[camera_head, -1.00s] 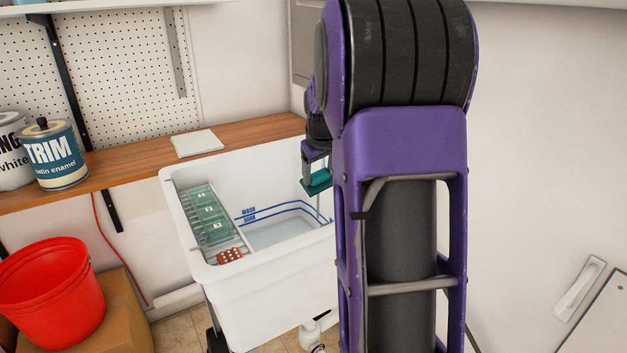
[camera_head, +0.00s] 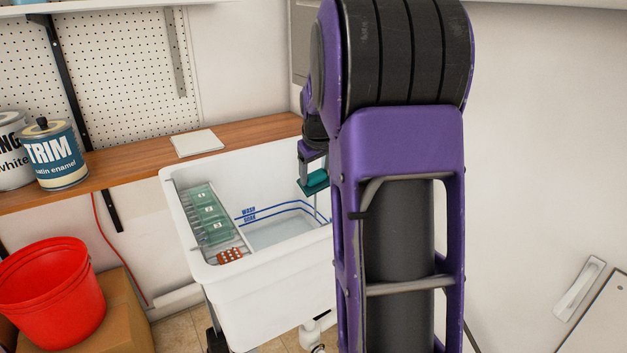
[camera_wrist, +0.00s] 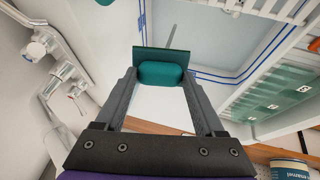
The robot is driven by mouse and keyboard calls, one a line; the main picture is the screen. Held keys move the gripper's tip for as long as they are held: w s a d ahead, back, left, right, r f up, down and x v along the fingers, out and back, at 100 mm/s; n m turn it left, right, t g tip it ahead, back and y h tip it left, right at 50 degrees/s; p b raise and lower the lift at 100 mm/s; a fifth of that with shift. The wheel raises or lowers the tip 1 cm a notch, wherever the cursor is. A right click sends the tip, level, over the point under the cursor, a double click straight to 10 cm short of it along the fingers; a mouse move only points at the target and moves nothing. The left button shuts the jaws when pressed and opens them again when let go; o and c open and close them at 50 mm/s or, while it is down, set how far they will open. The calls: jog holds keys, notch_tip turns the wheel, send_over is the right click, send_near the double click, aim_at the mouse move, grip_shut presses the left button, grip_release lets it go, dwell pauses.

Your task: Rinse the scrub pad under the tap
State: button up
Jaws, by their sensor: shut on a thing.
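My gripper (camera_wrist: 160,78) is shut on the scrub pad (camera_wrist: 161,59), a dark teal flat piece with a rounded teal grip between the fingers. In the head view the teal pad (camera_head: 314,182) hangs over the right part of the white sink (camera_head: 268,277). My arm hides the right side of the sink there. The tap (camera_wrist: 64,72), chrome with levers, is on the wall at the left of the wrist view, apart from the pad. I cannot see any water running from it.
A rack with green numbered trays (camera_head: 208,212) sits along the sink's left side, with a red dotted item (camera_head: 231,255) at its front. A wooden shelf (camera_head: 125,169) behind holds paint cans (camera_head: 54,154) and a white pad (camera_head: 197,143). A red bucket (camera_head: 50,290) stands on a box.

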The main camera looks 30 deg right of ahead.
jog(key=shift+s+d, duration=0.2)
jog(key=shift+d, duration=0.1)
jog(key=shift+a, duration=0.1)
jog(key=shift+w+a, duration=0.3)
jog(key=shift+a, duration=0.15)
jog(key=shift+d, duration=0.15)
jog(key=shift+s+d, duration=0.3)
jog(key=shift+d, duration=0.1)
jog(key=shift+w+a, duration=0.1)
jog(key=shift+a, duration=0.1)
jog(key=shift+w+a, duration=0.2)
jog(key=shift+a, duration=0.15)
jog(key=shift+d, duration=0.1)
dwell(0.4)
jog(key=shift+s+d, duration=0.25)
jog(key=shift+d, duration=0.2)
